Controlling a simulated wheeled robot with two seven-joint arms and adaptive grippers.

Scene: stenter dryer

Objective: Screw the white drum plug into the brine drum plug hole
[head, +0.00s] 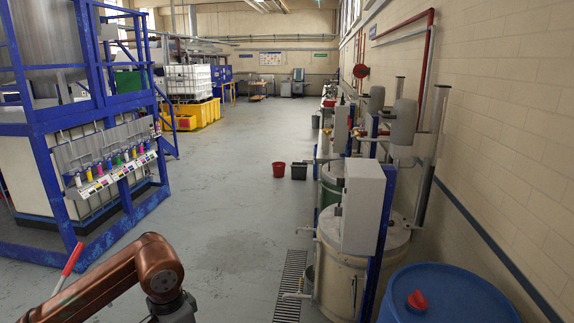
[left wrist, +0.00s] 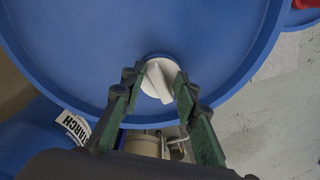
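The white drum plug (left wrist: 158,80) sits between the fingertips of my left gripper (left wrist: 159,78) in the left wrist view. The fingers close on its two sides, and its raised grip bar is visible. It is over the top of a blue drum (left wrist: 60,45), near the drum's lower rim in that view. A dark blue ring edge shows just behind the plug; the hole itself is hidden, and I cannot tell how deep the plug sits. In the head view only my copper left arm shows at the bottom left. My right gripper is in neither view.
A blue drum (head: 450,299) with a red plug (head: 417,299) stands at the bottom right of the head view. A cream tank (head: 342,275) and a grey box (head: 362,207) on a blue post stand beside it. Open floor lies in the middle.

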